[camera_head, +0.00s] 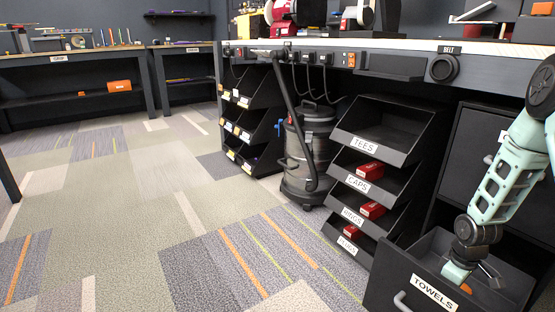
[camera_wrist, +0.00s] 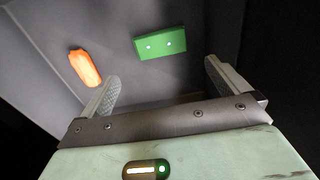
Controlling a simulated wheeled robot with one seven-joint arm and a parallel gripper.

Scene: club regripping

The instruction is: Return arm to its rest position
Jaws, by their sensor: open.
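My arm (camera_head: 500,180) reaches down at the right into the open drawer labelled TOWELS (camera_head: 432,292). My gripper (camera_head: 482,280) is low inside the drawer, partly hidden by its front wall. In the wrist view my gripper (camera_wrist: 162,80) is open, its two fingers wide apart with nothing between them. A bit of orange (camera_head: 465,288) shows in the drawer in the head view.
Left of the drawer stands a rack of bins (camera_head: 385,135) labelled TEES, CAPS and RINGS, some holding red boxes. A shop vacuum (camera_head: 308,150) and another bin rack (camera_head: 262,115) stand under the bench (camera_head: 400,44). The carpeted floor (camera_head: 140,220) at left is clear.

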